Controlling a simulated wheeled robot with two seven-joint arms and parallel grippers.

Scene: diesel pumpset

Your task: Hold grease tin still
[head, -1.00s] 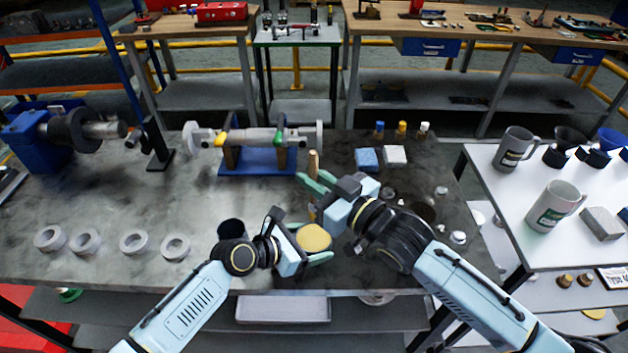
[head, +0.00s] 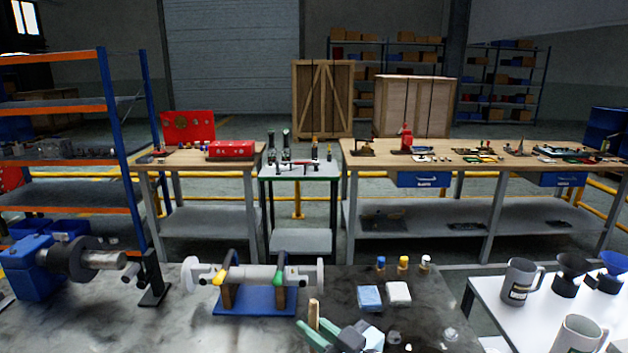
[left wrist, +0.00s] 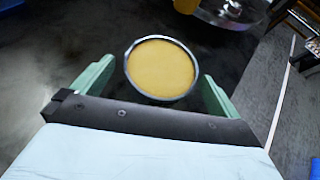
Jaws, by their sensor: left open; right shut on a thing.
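The grease tin (left wrist: 160,70) shows in the left wrist view as a round tin with a thin metal rim, full of yellow grease. My left gripper (left wrist: 158,76) is open with one green finger on each side of the tin; narrow gaps seem to show between fingers and rim. In the head view the tin and left gripper are out of frame. My right gripper (head: 322,338) is at the bottom edge of the head view, shut on an upright wooden-handled tool (head: 313,312). The tool's lower end is hidden.
A blue stand (head: 256,301) with a grey shaft is behind the right gripper. Blue (head: 369,297) and white (head: 399,292) blocks and small capped bottles stand to its right. A side table with mugs (head: 520,282) is at the right.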

